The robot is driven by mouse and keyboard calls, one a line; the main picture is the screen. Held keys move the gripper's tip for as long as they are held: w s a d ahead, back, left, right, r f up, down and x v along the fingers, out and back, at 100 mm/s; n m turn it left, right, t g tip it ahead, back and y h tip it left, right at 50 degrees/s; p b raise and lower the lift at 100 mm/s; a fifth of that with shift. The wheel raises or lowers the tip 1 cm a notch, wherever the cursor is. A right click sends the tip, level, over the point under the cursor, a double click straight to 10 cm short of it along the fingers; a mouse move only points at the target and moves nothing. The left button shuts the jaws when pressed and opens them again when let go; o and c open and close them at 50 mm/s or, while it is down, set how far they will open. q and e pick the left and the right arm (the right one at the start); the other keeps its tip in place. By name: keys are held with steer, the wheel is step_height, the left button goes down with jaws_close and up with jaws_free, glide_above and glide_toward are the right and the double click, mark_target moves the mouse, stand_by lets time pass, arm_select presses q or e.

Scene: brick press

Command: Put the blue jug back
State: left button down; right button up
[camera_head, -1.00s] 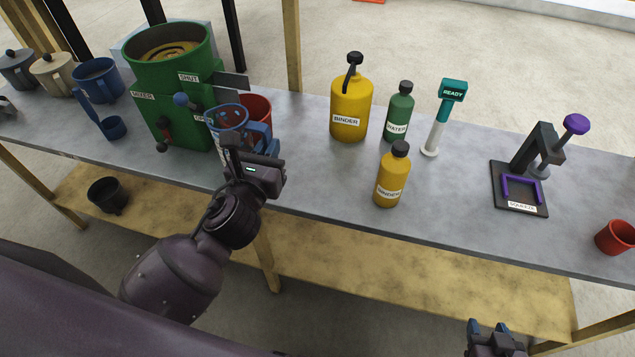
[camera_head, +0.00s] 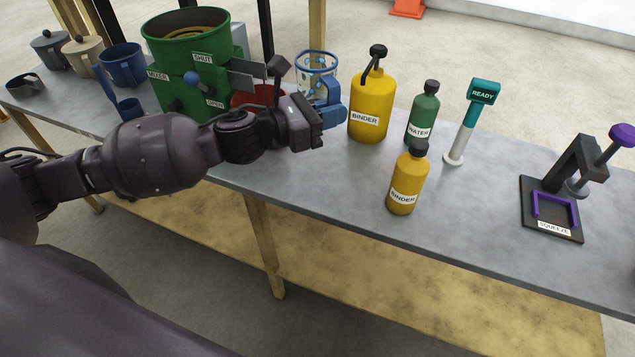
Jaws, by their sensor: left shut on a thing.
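The blue jug (camera_head: 315,66) is clear with a blue rim and a blue handle. It is upright in the camera_head view, between the green mixer and the yellow binder jug. My left gripper (camera_head: 318,118) is shut on its handle. The arm and handle hide the jug's lower part, so I cannot tell whether its base touches the bench. My right gripper is out of view.
The green mixer (camera_head: 177,75) stands left, with a red cup (camera_head: 258,97) partly behind my arm. A yellow binder jug (camera_head: 371,100), small binder bottle (camera_head: 407,180), green water bottle (camera_head: 423,115), ready post (camera_head: 470,122) and squeeze press (camera_head: 556,200) stand right. The front-centre bench (camera_head: 300,185) is clear.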

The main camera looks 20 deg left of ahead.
arm_select(q)
steer(key=shift+w+a+f+g, duration=0.15)
steer(key=shift+f+g, duration=0.05)
steer(key=shift+g, duration=0.1)
steer(key=shift+f, duration=0.3)
step_height(320, 180, down, 15)
steer(key=b, duration=0.2)
steer(key=shift+b, duration=0.35)
step_height(320, 180, down, 4)
steer(key=shift+r+b, duration=0.1)
steer(key=shift+b, duration=0.3)
